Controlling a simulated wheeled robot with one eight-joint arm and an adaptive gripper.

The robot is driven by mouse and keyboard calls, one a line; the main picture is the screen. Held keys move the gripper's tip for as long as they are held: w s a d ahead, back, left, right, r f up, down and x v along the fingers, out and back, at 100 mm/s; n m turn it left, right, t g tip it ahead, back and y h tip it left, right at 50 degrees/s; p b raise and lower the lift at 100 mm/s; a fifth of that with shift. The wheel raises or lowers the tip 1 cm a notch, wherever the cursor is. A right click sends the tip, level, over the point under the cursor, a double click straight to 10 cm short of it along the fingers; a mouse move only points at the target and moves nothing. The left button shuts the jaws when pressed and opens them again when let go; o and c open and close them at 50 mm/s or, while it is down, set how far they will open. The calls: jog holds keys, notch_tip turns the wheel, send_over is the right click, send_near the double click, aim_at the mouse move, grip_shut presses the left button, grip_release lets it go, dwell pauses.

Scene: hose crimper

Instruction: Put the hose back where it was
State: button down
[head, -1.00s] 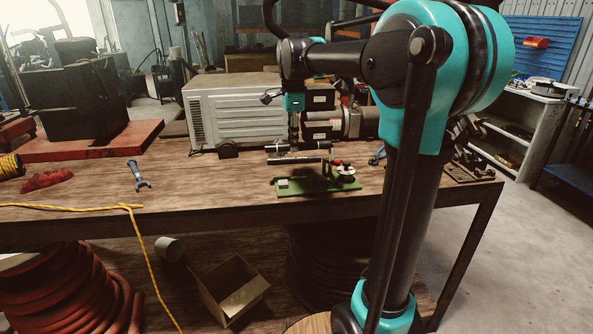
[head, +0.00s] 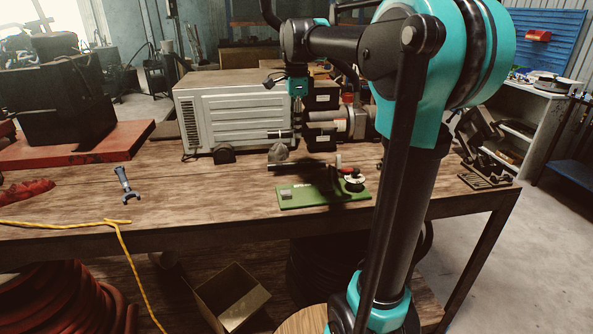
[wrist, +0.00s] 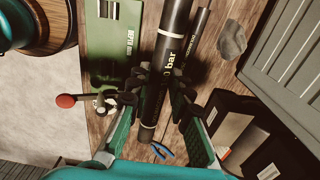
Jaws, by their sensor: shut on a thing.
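The hose (wrist: 172,45) is a black tube with pale lettering and a light band, in the wrist view. My gripper (wrist: 158,92) is shut around it, with one finger on each side. In the head view, my gripper (head: 298,128) points down and holds the hose (head: 280,134) roughly level above the bench, in front of the grey metal box. The hose's right part is hard to make out against the dark machinery.
A grey lump (head: 278,153) lies behind the green plate. The grey metal box (head: 228,110) and a motor (head: 330,125) stand at the back. Blue-handled pliers (wrist: 163,150) show in the wrist view.

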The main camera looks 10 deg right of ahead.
aim_at(296, 178)
notch_tip(296, 178, down, 14)
jog(key=shift+f, duration=0.2)
jog(key=shift+f, duration=0.1)
dwell(0.3)
jog(key=c, duration=1.4)
grip_release()
notch_tip(296, 178, up, 12)
jog(key=shift+r, duration=0.15)
